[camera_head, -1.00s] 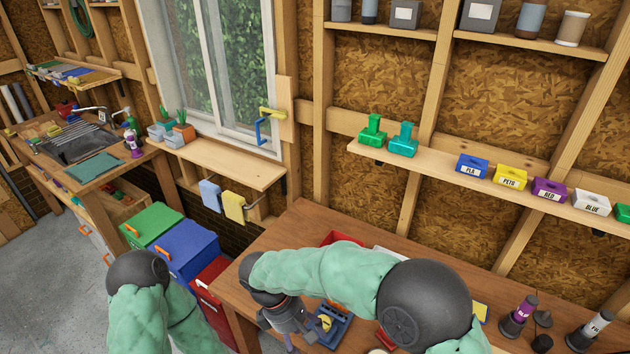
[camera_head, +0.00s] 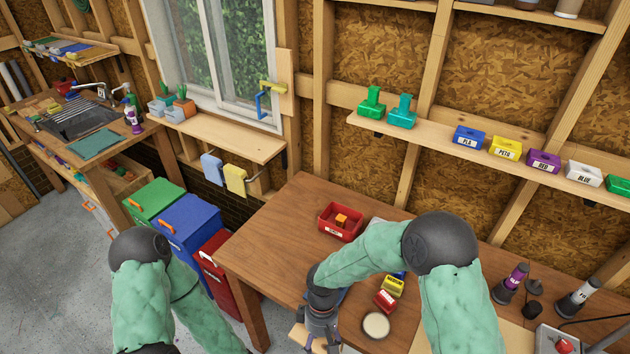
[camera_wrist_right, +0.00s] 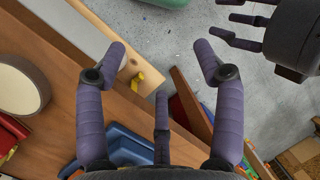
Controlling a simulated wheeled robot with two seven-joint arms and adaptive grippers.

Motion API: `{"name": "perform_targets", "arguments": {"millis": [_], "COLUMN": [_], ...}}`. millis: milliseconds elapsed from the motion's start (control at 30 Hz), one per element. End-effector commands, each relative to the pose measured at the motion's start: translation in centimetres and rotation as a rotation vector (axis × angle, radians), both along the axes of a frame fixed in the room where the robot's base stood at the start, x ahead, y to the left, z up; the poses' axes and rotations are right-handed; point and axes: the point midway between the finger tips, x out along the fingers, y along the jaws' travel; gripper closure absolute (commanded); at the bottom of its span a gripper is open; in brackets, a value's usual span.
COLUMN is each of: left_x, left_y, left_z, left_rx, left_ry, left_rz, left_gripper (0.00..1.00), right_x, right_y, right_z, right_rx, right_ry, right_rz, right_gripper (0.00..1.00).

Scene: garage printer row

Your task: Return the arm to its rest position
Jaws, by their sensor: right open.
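My right arm (camera_head: 370,255) comes in from the right and bends over the front of the workbench. My right gripper (camera_head: 322,338) hangs low past the bench's front edge. In the right wrist view its purple fingers (camera_wrist_right: 160,60) are spread wide with nothing between them, over the bench edge and grey floor. My left arm (camera_head: 150,290) is bent at the lower left, beside the bins. Its hand is outside the head view, but the dark left gripper (camera_wrist_right: 236,24) shows at the upper right of the wrist view, partly cut off, with no object seen in it.
The wooden workbench (camera_head: 275,235) carries a red bin (camera_head: 341,222) with an orange block, small yellow and red boxes (camera_head: 385,300), and a round pale-topped object (camera_head: 376,325). Green, blue and red bins (camera_head: 187,224) stand left of the bench. Bottles (camera_head: 510,284) stand at the right.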

Motion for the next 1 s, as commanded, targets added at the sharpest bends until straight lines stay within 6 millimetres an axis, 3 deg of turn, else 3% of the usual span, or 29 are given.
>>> {"name": "perform_targets", "arguments": {"millis": [100, 300, 500, 800, 1000], "left_x": [0.0, 0.0, 0.0, 0.0, 0.0], "left_y": [0.0, 0.0, 0.0, 0.0, 0.0], "left_z": [0.0, 0.0, 0.0, 0.0, -2.1], "left_rx": [0.000, 0.000, 0.000, 0.000, 0.000], "left_ry": [0.000, 0.000, 0.000, 0.000, 0.001], "left_rz": [0.000, 0.000, 0.000, 0.000, 0.000], "left_gripper": [0.60, 0.60, 0.60, 0.60, 0.60], "right_x": [-2.0, -4.7, -6.7, -9.4, -9.3], "right_y": [-1.9, -4.6, -6.9, -9.9, -9.9], "right_z": [-4.3, -9.1, -11.5, -13.3, -15.2], "right_rx": [0.073, 0.145, 0.156, 0.127, 0.127], "right_ry": [0.028, 0.023, -0.003, -0.041, -0.059], "right_rz": [-0.220, -0.589, -0.851, -1.122, -1.137], "right_gripper": [0.31, 0.31, 0.31, 0.31, 0.31]}}
